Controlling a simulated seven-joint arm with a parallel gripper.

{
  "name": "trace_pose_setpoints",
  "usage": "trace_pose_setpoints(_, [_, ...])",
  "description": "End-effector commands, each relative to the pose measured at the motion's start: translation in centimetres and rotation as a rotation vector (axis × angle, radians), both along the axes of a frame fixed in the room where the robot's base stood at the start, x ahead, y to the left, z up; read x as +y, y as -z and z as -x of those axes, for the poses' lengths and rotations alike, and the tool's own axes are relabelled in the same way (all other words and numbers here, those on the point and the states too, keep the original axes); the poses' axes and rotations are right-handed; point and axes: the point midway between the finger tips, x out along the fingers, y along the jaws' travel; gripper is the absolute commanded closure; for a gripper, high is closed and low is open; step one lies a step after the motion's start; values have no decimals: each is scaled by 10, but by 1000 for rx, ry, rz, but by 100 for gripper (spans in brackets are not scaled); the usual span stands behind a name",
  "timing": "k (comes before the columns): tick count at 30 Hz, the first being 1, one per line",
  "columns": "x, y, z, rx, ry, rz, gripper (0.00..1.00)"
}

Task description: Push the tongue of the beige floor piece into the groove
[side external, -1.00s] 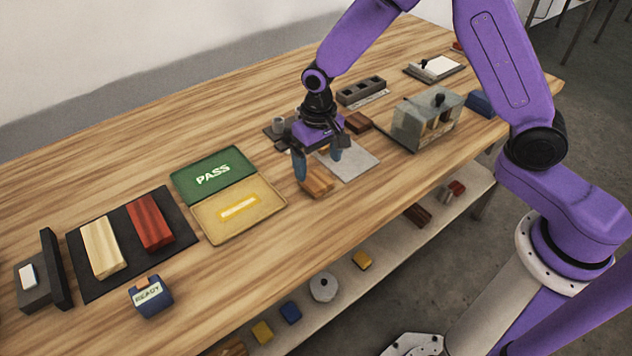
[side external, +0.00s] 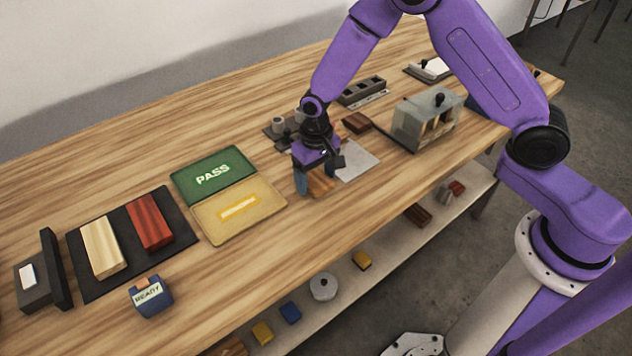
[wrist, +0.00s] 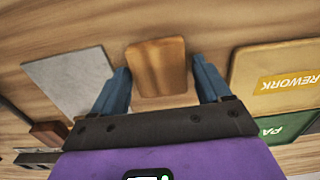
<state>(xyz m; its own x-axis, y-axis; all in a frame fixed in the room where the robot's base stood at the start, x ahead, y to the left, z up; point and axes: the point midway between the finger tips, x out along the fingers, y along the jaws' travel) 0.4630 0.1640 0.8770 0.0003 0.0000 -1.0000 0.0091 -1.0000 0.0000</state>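A beige floor piece (side external: 102,248) lies on a dark mat (side external: 84,285) at the left in the side view. A red floor piece (side external: 150,223) lies on the same mat, to its right, with a gap between them. Tongue and groove are too small to make out. My gripper (side external: 318,180) is far to the right, low over an orange-brown wooden block (side external: 318,187). In the wrist view the block (wrist: 157,68) is between the open fingers, with gaps beside it. One finger is mostly hidden in the side view.
A green PASS panel (side external: 212,174) and a yellow panel (side external: 240,228) marked REWORK lie between the mat and my gripper. A blue READY block (side external: 151,297) stands in front of the mat. A grey plate (side external: 357,163) and a grey fixture (side external: 425,118) are at the right.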

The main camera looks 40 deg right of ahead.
Motion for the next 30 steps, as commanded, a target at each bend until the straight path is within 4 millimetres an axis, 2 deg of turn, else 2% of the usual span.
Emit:
trace_pose_setpoints(1, [0,0,0,0,0,0,41])
trace_pose_setpoints(3, [0,0,0,0,0,0,64])
trace_pose_setpoints(4, [0,0,0,0,0,0,70])
trace_pose_setpoints(14, [0,-2,0,0,0,0,70])
trace_pose_setpoints(19, [1,-11,-1,-2,0,-1,70])
trace_pose_setpoints(24, [1,-35,0,-4,-1,-2,70])
trace_pose_setpoints(30, [-9,-66,26,-4,-1,-2,70])
